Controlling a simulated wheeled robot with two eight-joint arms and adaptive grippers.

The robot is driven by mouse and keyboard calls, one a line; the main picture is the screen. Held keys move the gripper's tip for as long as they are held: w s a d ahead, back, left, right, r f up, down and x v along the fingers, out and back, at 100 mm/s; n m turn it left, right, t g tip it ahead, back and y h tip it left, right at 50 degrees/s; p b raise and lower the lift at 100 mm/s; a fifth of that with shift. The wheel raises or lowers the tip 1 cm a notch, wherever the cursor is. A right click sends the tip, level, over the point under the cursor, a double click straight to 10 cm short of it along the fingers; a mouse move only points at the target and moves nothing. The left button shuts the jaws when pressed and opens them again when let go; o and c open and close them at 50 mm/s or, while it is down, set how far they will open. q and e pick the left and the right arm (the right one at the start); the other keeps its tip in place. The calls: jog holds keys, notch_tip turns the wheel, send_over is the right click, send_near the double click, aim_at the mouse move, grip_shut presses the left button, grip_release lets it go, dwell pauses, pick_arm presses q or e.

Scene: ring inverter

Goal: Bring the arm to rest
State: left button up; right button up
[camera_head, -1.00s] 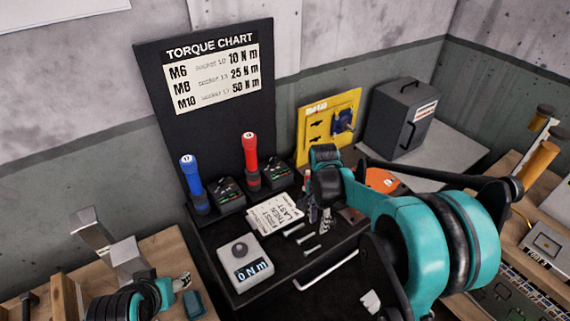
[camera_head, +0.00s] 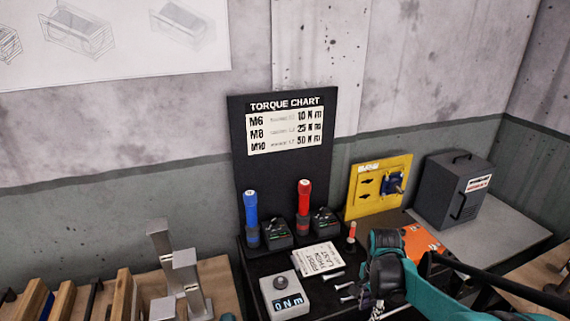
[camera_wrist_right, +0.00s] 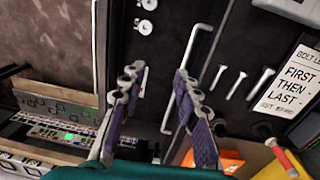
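My right arm comes in from the lower right in the head view, teal and black. My right gripper (camera_head: 376,306) is low in that view, over the front right part of the black bench top, partly cut off by the bottom edge. In the right wrist view, its two fingers (camera_wrist_right: 155,85) stand apart with nothing held between them. My left gripper is not in the head view.
Bolts (camera_head: 347,299), a printed card (camera_head: 318,259), a torque readout box (camera_head: 285,296) and blue (camera_head: 251,212) and red (camera_head: 304,203) drivers sit on the bench. A yellow board (camera_head: 378,187) and grey box (camera_head: 452,190) stand behind right. Metal blocks (camera_head: 187,280) stand left.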

pick_arm(q)
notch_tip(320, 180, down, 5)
jog(key=b, duration=0.5)
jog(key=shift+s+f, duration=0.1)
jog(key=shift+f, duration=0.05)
pick_arm(e)
jog(key=s+a+r+n+t, duration=0.2)
jog(key=s+n+t, duration=0.2)
jog(key=s+n, duration=0.3)
jog(key=s+a+r+n+t, duration=0.1)
jog(key=s+a+n+t, duration=0.2)
jog(key=s+n, duration=0.4)
jog(key=shift+a+r+t, duration=0.25)
jog(key=shift+r+t, duration=0.1)
jog(key=shift+t, duration=0.05)
jog(key=shift+c, duration=0.3)
